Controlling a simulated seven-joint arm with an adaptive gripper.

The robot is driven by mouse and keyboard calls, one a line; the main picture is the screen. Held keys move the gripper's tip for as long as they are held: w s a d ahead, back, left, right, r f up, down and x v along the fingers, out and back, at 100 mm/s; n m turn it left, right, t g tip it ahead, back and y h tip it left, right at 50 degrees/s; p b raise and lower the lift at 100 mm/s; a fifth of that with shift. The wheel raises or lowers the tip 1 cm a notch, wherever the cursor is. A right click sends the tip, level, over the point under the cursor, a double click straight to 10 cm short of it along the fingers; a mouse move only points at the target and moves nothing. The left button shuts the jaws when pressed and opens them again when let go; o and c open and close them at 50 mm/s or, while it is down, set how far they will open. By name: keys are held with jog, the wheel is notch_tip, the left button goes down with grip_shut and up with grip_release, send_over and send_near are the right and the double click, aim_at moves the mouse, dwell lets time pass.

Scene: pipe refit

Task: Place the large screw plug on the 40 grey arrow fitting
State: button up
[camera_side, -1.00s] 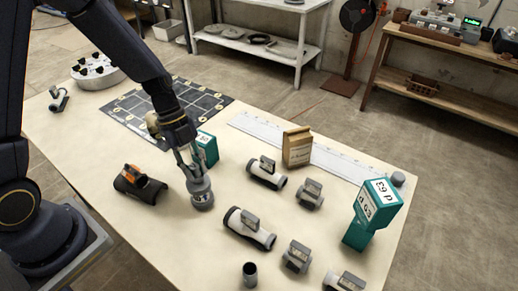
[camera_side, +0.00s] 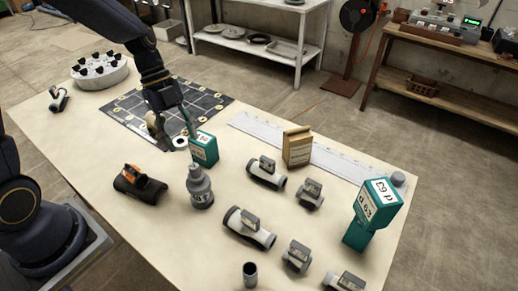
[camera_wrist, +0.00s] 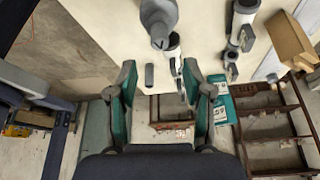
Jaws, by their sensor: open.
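A grey, bottle-shaped stack (camera_side: 199,187) stands upright on the table. Its narrower top looks like a screw plug with a knob, resting on a wider grey fitting with pale markings. I cannot read a size or see an arrow on it. The same stack shows at the top of the wrist view (camera_wrist: 157,18), with its knob towards me. My gripper (camera_side: 172,135) is open and empty, up and left of the stack and apart from it. Its two spread fingers also show in the wrist view (camera_wrist: 160,76), with nothing held between them.
A black-and-orange saddle fitting (camera_side: 139,184) lies left of the stack. A teal box (camera_side: 204,149) stands close behind it. Several grey-and-white pipe fittings (camera_side: 249,227) lie to the right, with a brown box (camera_side: 297,147) beyond. A black grid mat (camera_side: 130,100) lies under my arm.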

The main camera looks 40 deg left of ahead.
jog(key=s+r+n+t+y, duration=0.2)
jog(key=s+r+n, duration=0.4)
jog(key=n, duration=0.4)
jog(key=s+a+r+n+t+y, duration=0.1)
jog(key=s+r+n+t, duration=0.3)
jog(key=r+n, duration=0.4)
jog(key=s+n+y, duration=0.1)
jog(key=n, duration=0.1)
jog(key=shift+s+a+r+n+t, duration=0.15)
jog(key=shift+s+a+n+t, duration=0.15)
jog(key=shift+s, duration=0.1)
